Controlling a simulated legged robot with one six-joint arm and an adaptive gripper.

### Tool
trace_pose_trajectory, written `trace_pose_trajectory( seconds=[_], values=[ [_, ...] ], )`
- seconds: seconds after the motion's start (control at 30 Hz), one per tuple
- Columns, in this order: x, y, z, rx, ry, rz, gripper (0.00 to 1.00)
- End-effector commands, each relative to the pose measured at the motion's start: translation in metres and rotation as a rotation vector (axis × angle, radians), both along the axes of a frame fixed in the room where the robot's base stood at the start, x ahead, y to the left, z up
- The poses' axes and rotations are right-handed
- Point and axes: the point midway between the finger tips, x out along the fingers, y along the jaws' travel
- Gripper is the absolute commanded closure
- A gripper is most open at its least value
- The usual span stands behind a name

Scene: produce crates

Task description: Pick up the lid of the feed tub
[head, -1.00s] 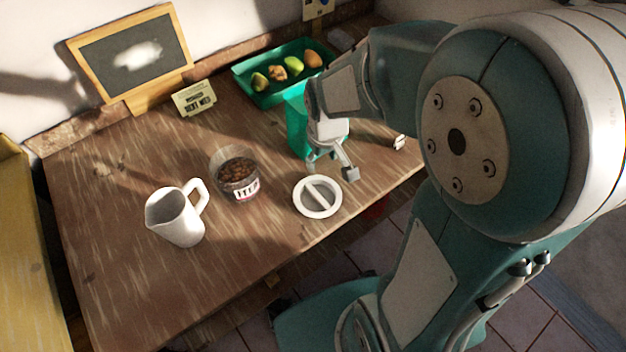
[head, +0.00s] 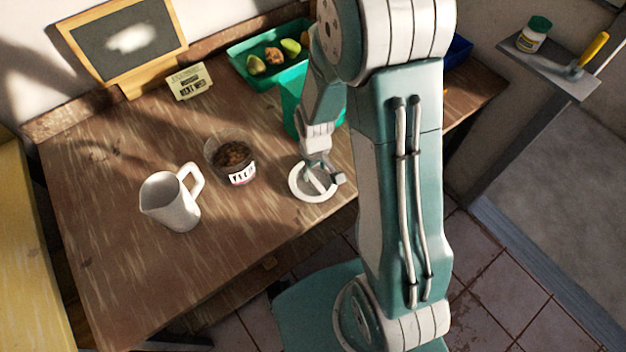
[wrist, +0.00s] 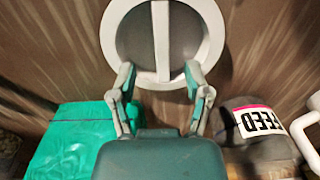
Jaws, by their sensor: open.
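The lid (head: 297,188) is a pale ring with a grey centre and a straight bar handle across it. It lies flat on the wooden table, apart from the tub. The feed tub (head: 238,165) is clear, open-topped and holds brown pellets; its FEED label also shows in the wrist view (wrist: 259,122). My gripper (head: 322,177) is just over the lid in the head view, open and empty. In the wrist view the lid (wrist: 162,40) is ahead of my gripper (wrist: 160,76), its bar lined up between the two fingers. Whether they touch the lid is unclear.
A white jug (head: 172,205) stands left of the tub. A green container (head: 290,100) is behind the lid, close to my arm. A green tray (head: 240,58) of fruit, a small sign (head: 189,82) and a chalkboard (head: 125,42) are at the back. The table's front left is clear.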

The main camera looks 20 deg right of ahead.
Motion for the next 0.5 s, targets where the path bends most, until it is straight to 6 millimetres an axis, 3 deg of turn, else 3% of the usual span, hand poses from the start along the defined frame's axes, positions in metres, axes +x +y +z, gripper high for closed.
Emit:
trace_pose_trajectory(
  seconds=[0.23, 0.5],
  values=[
    [0.0, 0.004, -0.036, -0.001, 0.004, 0.0, 0.37],
    [0.0, 0.003, -0.044, -0.001, 0.0, 0.0, 0.37]
  ],
)
